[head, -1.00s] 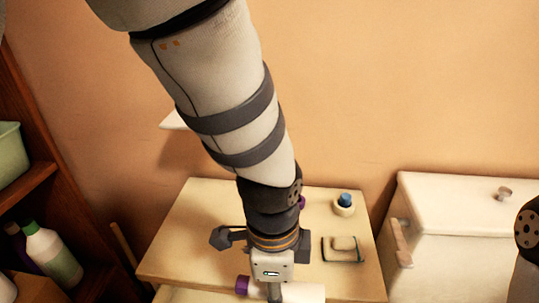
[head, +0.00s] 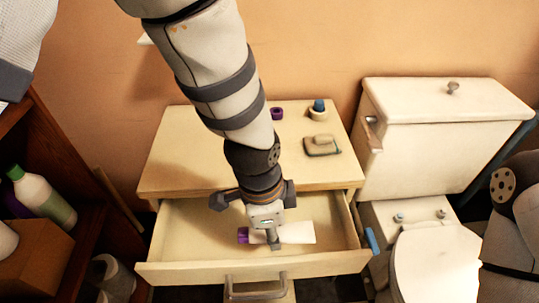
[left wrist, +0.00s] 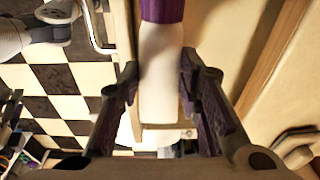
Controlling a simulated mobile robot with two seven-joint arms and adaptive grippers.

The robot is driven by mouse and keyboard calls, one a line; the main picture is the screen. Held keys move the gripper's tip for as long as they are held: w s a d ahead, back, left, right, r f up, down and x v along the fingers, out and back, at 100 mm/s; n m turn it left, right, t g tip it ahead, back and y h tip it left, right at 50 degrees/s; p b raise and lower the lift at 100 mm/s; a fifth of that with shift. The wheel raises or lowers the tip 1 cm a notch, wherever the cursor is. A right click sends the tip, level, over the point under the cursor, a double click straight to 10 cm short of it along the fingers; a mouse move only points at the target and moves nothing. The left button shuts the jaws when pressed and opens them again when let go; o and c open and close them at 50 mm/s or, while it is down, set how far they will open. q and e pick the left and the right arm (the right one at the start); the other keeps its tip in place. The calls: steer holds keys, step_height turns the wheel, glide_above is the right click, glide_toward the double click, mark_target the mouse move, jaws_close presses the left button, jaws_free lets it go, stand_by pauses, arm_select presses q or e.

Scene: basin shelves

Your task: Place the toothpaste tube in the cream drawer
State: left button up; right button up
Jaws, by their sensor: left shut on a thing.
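The toothpaste tube (head: 301,233) is white with a purple cap and lies crosswise in my left gripper (head: 275,240). In the head view it overlaps the inside of the open cream drawer (head: 190,271); whether it touches the drawer floor I cannot tell. In the left wrist view, the tube (left wrist: 160,75) sits between the two fingers of my left gripper (left wrist: 158,88), with its cap at the top. The fingers are shut on it. The gripper hides the tube's middle in the head view. My right gripper is not in view.
The cabinet top (head: 180,165) above the drawer holds a purple ring-like item (head: 277,114), a blue-topped jar (head: 318,110) and a soap dish (head: 322,146). A toilet (head: 435,265) stands right, a wooden shelf with a green-capped bottle (head: 42,195) left.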

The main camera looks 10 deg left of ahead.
arm_select(q)
steer(key=w+a+f, duration=0.1)
steer(key=f, duration=0.1)
steer(key=w+a+f+b, duration=0.1)
steer(key=a+f, duration=0.1)
steer(key=w+a+f, duration=0.1)
steer(key=a+f, duration=0.1)
steer(key=shift+w+a+f, duration=0.15)
steer(key=shift+w, duration=0.15)
steer(key=shift+w+a+f+b, duration=0.2)
steer(key=shift+f+b, duration=0.1)
steer(key=shift+f, duration=0.65)
steer(key=shift+w+a+f+b, duration=0.15)
steer(key=shift+f+b, duration=0.1)
steer(key=shift+f, duration=0.65)
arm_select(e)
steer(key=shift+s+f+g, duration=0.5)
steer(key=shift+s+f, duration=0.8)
arm_select(q)
steer(key=shift+s, duration=0.1)
steer(key=shift+f, duration=0.2)
steer(key=shift+c, duration=0.2)
steer(key=o, duration=1.2)
